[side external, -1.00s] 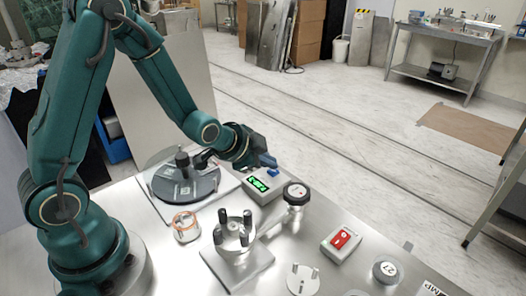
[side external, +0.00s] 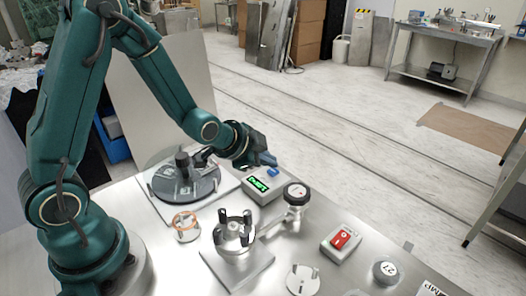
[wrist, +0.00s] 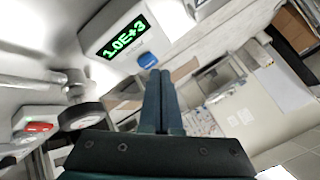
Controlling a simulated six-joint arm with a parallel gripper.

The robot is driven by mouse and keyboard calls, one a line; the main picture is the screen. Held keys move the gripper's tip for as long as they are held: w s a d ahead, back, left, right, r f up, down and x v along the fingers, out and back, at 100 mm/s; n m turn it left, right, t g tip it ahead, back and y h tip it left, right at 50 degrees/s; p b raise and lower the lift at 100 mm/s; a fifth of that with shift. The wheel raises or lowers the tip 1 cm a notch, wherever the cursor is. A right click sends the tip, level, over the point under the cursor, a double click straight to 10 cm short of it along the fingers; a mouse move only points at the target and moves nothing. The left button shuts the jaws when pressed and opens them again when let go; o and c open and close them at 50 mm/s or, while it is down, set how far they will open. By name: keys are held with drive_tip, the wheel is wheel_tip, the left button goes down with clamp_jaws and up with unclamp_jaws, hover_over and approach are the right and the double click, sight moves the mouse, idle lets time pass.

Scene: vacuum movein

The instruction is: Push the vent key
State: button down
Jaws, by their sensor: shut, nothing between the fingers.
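The gauge box (side external: 262,187) is a pale box with a lit green display and a blue key (side external: 272,171) on its top. In the wrist view the display (wrist: 123,38) reads 1.0E+3, and the blue key (wrist: 148,61) is beside it. My gripper (side external: 267,160) is shut and empty, its fingertips just above the blue key. In the wrist view the closed fingertips (wrist: 160,74) are close to the key, with a small gap seeming to show. No lettering on the key can be read, so I cannot confirm it is the vent key.
A dark round plate (side external: 185,182) with a black-topped fitting is left of the box. A black-rimmed dial (side external: 296,192) on a pipe stands right of it. A box with a red switch (side external: 343,239), a posted chamber (side external: 235,232) and an orange ring (side external: 185,222) are nearer the front.

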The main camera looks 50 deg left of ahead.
sight(269, 177)
drive_tip(key=shift+r, duration=0.25)
drive_tip(key=shift+r, duration=0.1)
drive_tip(key=shift+r, duration=2.9)
